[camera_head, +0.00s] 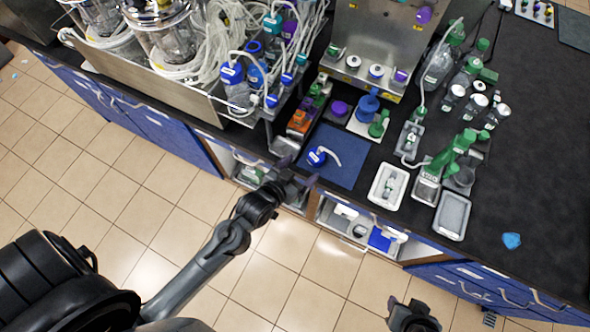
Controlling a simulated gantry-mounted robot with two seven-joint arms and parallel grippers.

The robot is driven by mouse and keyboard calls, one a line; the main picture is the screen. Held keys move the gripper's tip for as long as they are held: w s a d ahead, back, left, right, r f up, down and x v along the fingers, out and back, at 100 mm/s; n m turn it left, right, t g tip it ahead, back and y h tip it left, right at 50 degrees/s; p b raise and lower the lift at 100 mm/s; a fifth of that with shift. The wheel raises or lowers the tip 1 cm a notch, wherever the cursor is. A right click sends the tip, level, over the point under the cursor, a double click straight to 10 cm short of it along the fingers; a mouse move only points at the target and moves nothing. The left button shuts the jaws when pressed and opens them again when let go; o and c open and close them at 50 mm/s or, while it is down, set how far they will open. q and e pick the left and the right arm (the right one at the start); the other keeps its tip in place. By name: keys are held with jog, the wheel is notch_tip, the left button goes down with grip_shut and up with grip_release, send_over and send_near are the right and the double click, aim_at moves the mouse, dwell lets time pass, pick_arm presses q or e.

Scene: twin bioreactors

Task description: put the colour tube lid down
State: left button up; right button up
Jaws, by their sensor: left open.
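A blue lid (317,157) with a curved white tube lies on the dark blue mat (345,173) near the bench's front edge. It is the lid closest to my grippers; I cannot tell for sure that it is the colour tube lid. My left gripper (299,172) is open at the front edge of the bench, just below and left of the blue lid. Nothing shows between its fingers, and it looks apart from the lid. My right gripper (412,316) is low at the bottom edge of the view, away from the bench; its fingers are not clear.
Right of the mat stand a white tray (374,196), a grey tray (452,228) and green-capped bottles (458,150). Behind the mat are a purple lid (340,109) and a blue vessel (368,103). A tube-filled bioreactor rack is at left. The bench's right front is mostly clear.

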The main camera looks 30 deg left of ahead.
pick_arm(q)
jog(key=s+a+r+g, duration=0.1)
jog(key=s+g, duration=0.3)
jog(key=s, duration=0.4)
jog(key=s+a+m+g+y, duration=0.1)
jog(key=s+a+g, duration=0.2)
jog(key=s+g, duration=0.2)
jog(key=s, duration=0.3)
jog(key=shift+s+r, duration=0.25)
jog(key=shift+r, duration=0.15)
